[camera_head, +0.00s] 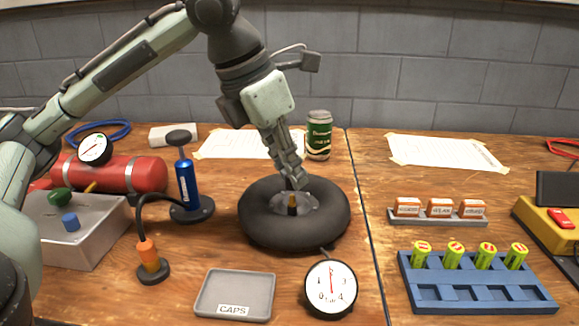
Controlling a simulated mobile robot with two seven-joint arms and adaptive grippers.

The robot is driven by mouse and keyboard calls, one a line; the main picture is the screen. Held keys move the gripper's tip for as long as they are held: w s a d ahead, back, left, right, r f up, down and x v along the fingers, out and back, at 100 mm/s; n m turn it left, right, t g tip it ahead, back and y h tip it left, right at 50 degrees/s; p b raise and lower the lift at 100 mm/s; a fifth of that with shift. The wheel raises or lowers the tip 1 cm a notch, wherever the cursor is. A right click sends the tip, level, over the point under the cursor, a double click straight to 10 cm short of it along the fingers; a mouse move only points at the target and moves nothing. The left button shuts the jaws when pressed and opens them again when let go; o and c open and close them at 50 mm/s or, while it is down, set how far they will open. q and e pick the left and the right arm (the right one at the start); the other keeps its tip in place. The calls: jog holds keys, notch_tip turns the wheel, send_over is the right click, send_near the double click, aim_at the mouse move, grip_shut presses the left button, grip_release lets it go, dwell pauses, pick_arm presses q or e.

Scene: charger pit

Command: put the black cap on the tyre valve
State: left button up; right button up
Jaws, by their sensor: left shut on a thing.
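The black tyre (262,226) lies flat on the table, with a grey hub in its middle. The brass-coloured tyre valve (292,209) stands upright in the hub. My left gripper (291,185) points down from above, its fingertips just over the valve. It is shut on a small dark thing, apparently the black cap; the fingers mostly hide it. I cannot tell whether the cap touches the valve. The grey tray labelled CAPS (205,297) at the front looks empty. My right gripper is out of view.
A pressure gauge (330,287) sits in front of the tyre. A blue pump (187,185) and an orange-tipped hose (150,262) stand to the left. A green can (319,136) is behind. A blue battery holder (480,297) is at the right.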

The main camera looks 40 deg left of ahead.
pick_arm(q)
jog(key=shift+f+b, duration=0.75)
jog(key=shift+f, duration=0.65)
dwell(0.5)
jog(key=o, duration=0.8)
jog(key=v, duration=1.2)
dwell(0.5)
